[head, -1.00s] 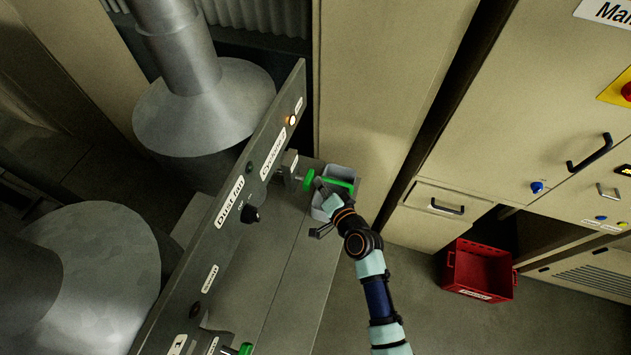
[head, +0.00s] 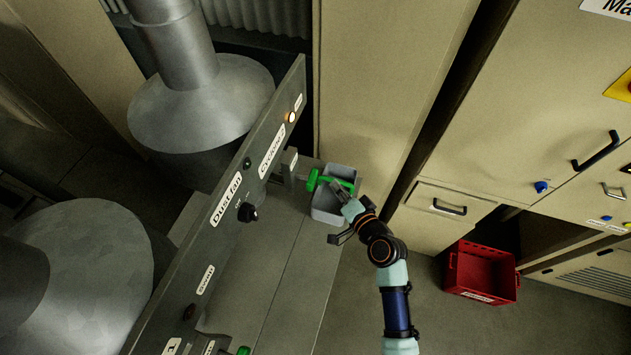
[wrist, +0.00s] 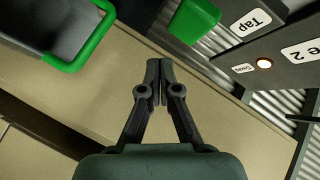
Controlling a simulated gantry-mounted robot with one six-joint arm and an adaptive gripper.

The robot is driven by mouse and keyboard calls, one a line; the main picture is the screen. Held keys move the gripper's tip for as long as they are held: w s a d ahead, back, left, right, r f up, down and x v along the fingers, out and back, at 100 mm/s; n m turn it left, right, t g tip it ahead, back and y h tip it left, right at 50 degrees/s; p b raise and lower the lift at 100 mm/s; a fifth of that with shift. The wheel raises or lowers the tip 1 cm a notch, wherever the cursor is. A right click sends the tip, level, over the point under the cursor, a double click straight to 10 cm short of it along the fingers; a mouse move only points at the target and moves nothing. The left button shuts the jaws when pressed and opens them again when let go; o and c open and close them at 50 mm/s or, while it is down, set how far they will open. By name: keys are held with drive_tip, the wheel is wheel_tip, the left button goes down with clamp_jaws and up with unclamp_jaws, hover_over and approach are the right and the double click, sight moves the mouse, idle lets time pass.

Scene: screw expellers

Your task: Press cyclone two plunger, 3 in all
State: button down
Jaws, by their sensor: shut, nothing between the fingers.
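The cyclone two plunger (head: 312,180) has a green head and stands out from the grey panel by the "Cyclone 2" label (head: 271,151). In the wrist view its green head (wrist: 195,20) shows at the top, right of the fingertips, beside a "Tap" label. My gripper (head: 335,185) is just right of the green head, over the bin. In the wrist view my gripper (wrist: 160,64) is shut and empty, with clear space between its fingertips and the green head. A small lamp (head: 290,117) glows on the panel, and the lamp (wrist: 264,63) also shows in the wrist view.
A grey bin (head: 327,212) with a green handle stands below my gripper; it shows at upper left in the wrist view (wrist: 55,25). A black knob (head: 248,212) is by the "Dust fan" label. A red crate (head: 480,272) lies on the floor at right. A beige cabinet stands behind.

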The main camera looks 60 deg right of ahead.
drive_tip(key=shift+s+d, duration=0.2)
drive_tip(key=shift+s, duration=0.9)
